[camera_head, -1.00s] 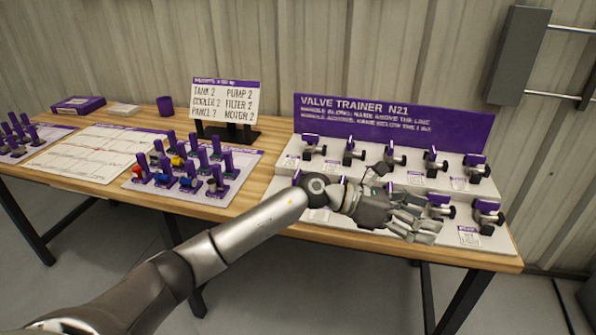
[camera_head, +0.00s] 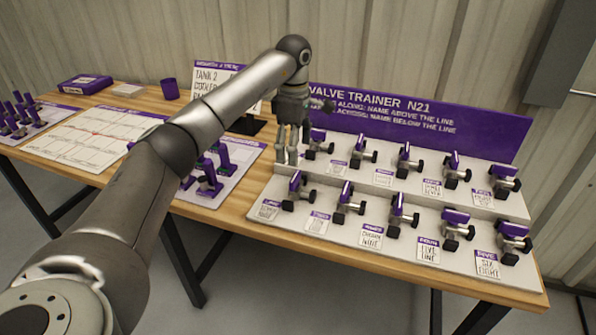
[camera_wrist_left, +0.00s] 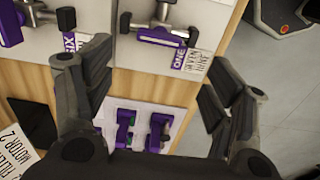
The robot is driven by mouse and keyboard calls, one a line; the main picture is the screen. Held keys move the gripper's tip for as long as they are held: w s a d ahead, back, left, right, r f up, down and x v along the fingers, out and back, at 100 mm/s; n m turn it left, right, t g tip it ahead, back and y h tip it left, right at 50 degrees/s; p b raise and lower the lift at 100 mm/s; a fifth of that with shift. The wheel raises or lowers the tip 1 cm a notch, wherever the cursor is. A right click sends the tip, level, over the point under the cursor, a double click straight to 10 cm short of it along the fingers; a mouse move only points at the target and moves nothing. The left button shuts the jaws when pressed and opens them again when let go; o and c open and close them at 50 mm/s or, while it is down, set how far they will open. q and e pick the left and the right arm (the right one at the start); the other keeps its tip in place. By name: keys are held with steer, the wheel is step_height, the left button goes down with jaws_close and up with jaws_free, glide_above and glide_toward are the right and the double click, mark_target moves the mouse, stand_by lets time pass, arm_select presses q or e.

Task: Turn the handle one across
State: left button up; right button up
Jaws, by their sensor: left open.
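The valve trainer's front-left valve has a purple handle (camera_head: 295,184). In the left wrist view a valve handle (camera_wrist_left: 150,30) lies beside a card reading "ONE" (camera_wrist_left: 180,56). This appears to be the same front-left valve. My left gripper (camera_head: 286,155) hangs fingers down at the trainer's back-left corner, behind and above that handle. In the left wrist view its fingers (camera_wrist_left: 160,100) are spread with nothing between them, and handle one is beyond them at the top. My right gripper is not in view.
The trainer's white stepped base (camera_head: 275,232) carries two rows of valves, with a purple sign (camera_head: 420,125) behind. A neighbouring valve (camera_wrist_left: 14,22) has a card reading "SIX". A board of purple-handled parts (camera_head: 215,190) and a white sheet (camera_head: 85,140) lie left.

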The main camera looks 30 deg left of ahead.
mark_target(295, 177)
arm_select(q)
step_height(295, 177, down, 6)
steer(key=shift+r, duration=0.25)
step_height(295, 177, down, 3)
steer(key=shift+r, duration=0.1)
steer(key=shift+f, duration=0.3)
steer(key=shift+w, duration=0.1)
steer(key=c, duration=1)
steer(key=shift+p, duration=0.3)
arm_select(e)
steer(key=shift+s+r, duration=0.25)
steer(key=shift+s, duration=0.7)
